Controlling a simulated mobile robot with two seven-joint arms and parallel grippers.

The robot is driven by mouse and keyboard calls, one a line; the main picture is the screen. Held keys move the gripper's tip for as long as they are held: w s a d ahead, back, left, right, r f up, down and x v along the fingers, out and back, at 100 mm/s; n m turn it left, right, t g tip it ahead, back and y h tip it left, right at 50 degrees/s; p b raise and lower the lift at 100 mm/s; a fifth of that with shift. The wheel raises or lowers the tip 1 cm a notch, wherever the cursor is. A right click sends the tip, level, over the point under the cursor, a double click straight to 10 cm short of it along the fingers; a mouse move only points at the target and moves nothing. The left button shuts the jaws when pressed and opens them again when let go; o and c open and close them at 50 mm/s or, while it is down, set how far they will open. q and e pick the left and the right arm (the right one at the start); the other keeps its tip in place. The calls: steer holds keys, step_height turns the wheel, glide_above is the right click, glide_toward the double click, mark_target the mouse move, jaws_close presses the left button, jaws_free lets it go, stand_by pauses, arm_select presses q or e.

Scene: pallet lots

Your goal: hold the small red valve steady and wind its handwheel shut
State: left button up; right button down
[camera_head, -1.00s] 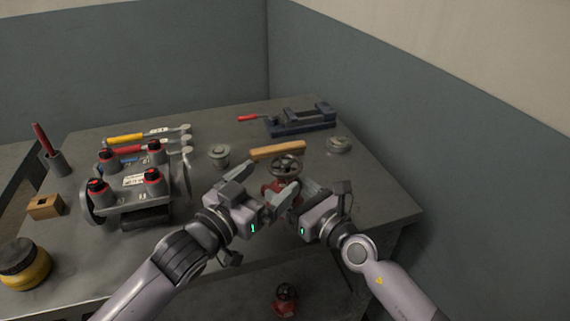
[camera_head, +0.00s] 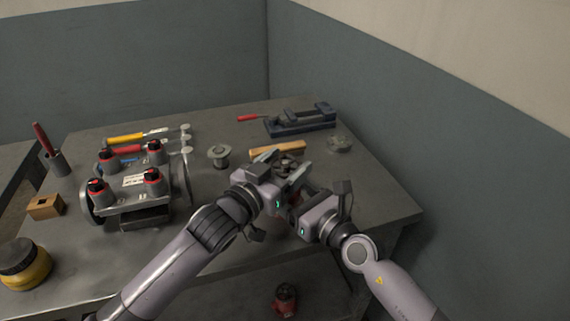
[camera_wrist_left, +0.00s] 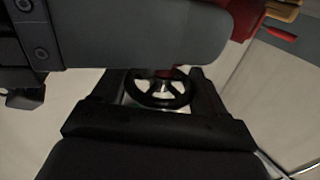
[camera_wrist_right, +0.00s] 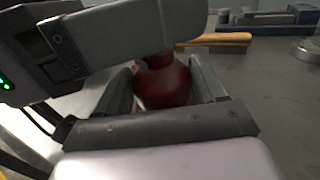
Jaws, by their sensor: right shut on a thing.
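The small red valve stands on the bench, mostly hidden by my grippers in the head view. Its red body (camera_wrist_right: 165,84) sits between the fingers of my right gripper (camera_head: 301,190), which is shut on it. Its dark spoked handwheel (camera_wrist_left: 160,101) shows in the left wrist view, between the fingers of my left gripper (camera_head: 290,172). Those fingers stand on either side of the wheel and look open, with a narrow gap. In the head view, the left gripper is over the valve and covers most of the wheel.
A wooden block (camera_head: 277,150) lies just behind the valve, with a vise (camera_head: 300,122) farther back. A flanged fixture (camera_head: 135,190) and tools fill the left side. Another red valve (camera_head: 285,299) is below the bench top. The bench's right front is clear.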

arm_select(q)
steer(key=c, duration=0.3)
steer(key=shift+s+d+r+m+g+h, duration=0.1)
steer(key=shift+d+m+g+h, duration=0.05)
steer(key=shift+m+g+h, duration=0.6)
steer(key=shift+s+d+r+m+g+h, duration=0.1)
steer(key=shift+m+g+h, duration=0.55)
steer(key=shift+h, duration=0.1)
steer(key=shift+f, duration=0.1)
steer(key=shift+a, duration=0.15)
arm_select(e)
steer(key=shift+f, duration=0.1)
arm_select(q)
steer(key=o, duration=1.1)
steer(key=shift+c, duration=0.2)
steer(key=shift+w+a, duration=0.1)
steer(key=shift+a+f, duration=0.1)
steer(key=v, duration=1.2)
